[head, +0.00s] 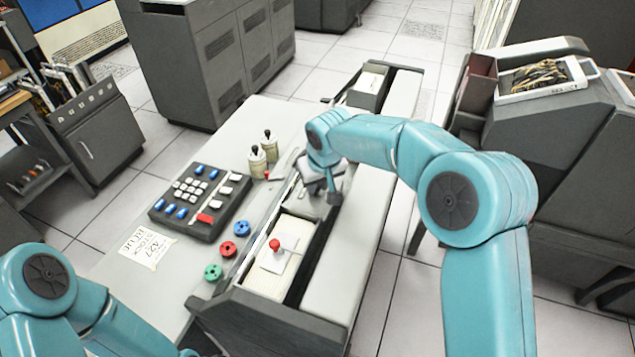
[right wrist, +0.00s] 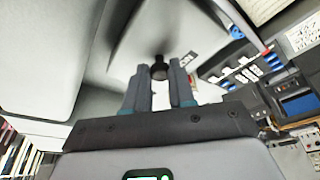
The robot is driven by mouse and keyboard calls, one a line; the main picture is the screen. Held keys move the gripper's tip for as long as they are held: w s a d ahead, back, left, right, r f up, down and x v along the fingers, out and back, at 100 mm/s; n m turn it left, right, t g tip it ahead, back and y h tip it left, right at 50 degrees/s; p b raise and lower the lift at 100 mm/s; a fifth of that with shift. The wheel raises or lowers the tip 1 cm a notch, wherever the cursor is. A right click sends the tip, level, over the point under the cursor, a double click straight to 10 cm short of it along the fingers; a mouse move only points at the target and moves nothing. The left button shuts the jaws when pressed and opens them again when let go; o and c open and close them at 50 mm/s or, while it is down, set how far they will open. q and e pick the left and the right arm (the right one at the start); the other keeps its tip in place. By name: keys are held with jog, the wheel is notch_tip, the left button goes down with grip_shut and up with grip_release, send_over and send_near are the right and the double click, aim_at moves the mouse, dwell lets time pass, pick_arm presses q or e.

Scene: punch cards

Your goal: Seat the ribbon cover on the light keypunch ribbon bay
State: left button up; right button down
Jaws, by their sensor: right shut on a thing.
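My right gripper (right wrist: 159,72) is shut on the black knob (right wrist: 159,68) of a light grey plate-like part, which I take to be the ribbon cover (right wrist: 150,38). In the head view my right gripper (head: 331,190) is low over the middle of the light keypunch (head: 345,262), with the cover (head: 313,168) mostly hidden by the wrist. The ribbon bay is hidden under the gripper and cover. I cannot tell whether the cover touches the machine. My left arm shows at the lower left, but its gripper is out of view.
A dark keyboard (head: 200,200), two cream bottles (head: 258,162), a paper note (head: 148,247) and red (head: 228,249), blue (head: 242,228) and green (head: 213,272) spools lie on the desk. A red knob (head: 275,245) stands in the keypunch's near tray. A dark machine (head: 560,130) stands right.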

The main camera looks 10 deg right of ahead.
aim_at(317, 189)
jog(key=shift+f+b, duration=0.45)
dwell(1.0)
jog(key=shift+c, duration=2.4)
grip_release()
jog(key=shift+r, duration=0.1)
jog(key=shift+r+p, duration=3.25)
jog(key=shift+r, duration=1.2)
jog(key=shift+s+f, duration=0.1)
